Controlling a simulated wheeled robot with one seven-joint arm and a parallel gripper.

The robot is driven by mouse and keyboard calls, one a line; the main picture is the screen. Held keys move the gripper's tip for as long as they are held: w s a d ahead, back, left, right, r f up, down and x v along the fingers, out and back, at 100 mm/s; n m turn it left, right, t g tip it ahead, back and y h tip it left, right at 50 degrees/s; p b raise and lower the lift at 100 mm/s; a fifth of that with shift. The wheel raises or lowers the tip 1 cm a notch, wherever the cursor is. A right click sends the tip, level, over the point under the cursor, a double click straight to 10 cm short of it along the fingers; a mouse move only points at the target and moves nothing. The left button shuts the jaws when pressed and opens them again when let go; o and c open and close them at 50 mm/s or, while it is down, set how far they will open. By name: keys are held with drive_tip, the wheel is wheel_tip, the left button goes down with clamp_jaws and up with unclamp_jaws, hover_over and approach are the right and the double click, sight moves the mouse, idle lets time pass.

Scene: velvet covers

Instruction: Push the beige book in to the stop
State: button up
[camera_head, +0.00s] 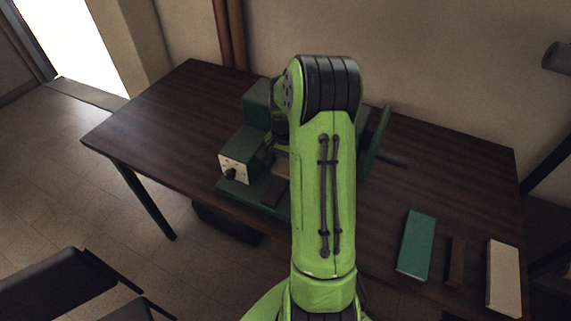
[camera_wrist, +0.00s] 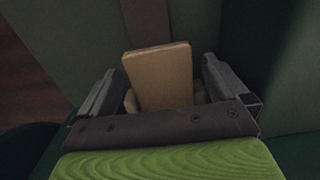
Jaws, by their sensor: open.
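A beige book (camera_wrist: 160,75) stands in the middle of the wrist view, its broad face toward the camera. My gripper (camera_wrist: 158,82) is open, with one finger on each side of the book and a visible gap at both sides. The book's lower end is hidden by my gripper's body. In the head view a small tan patch (camera_head: 283,168), likely the same book, shows at the green machine (camera_head: 257,101). My arm hides most of the machine and the gripper there. The stop cannot be made out for certain.
The machine has a pale front panel with a black knob (camera_head: 231,174). A green book (camera_head: 416,245), a narrow brown block (camera_head: 456,262) and a cream book (camera_head: 503,278) lie at the right of the dark table (camera_head: 160,110). The table's left part is clear.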

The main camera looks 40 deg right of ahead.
drive_tip(key=c, duration=1.1)
drive_tip(key=o, duration=1.1)
drive_tip(key=shift+r, duration=0.1)
wheel_tip(320, 180, up, 16)
drive_tip(key=p, duration=0.3)
drive_tip(key=shift+f, duration=0.2)
